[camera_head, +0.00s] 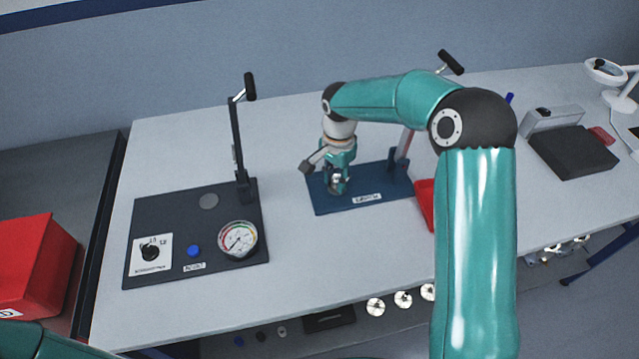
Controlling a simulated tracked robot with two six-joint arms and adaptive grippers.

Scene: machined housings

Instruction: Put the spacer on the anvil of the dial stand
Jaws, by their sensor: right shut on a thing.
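A blue base plate (385,184) with a white label and a post at its right end stands mid-table. It may be the dial stand; the label is too small to read, and my arm hides part of the stand. My right gripper (337,186) points down over the left part of this plate, shut on a small shiny piece, probably the spacer. The fingers mostly hide the piece, and I cannot tell whether it touches the plate. No anvil is clearly visible. My left gripper is out of view.
A dark fixture (162,218) with a dial gauge (238,240), knob and lever post stands on the left. A red tray (424,201) is partly behind my right arm. A black box (572,152) lies at right. A red bin (34,262) is beside the table. The front middle is clear.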

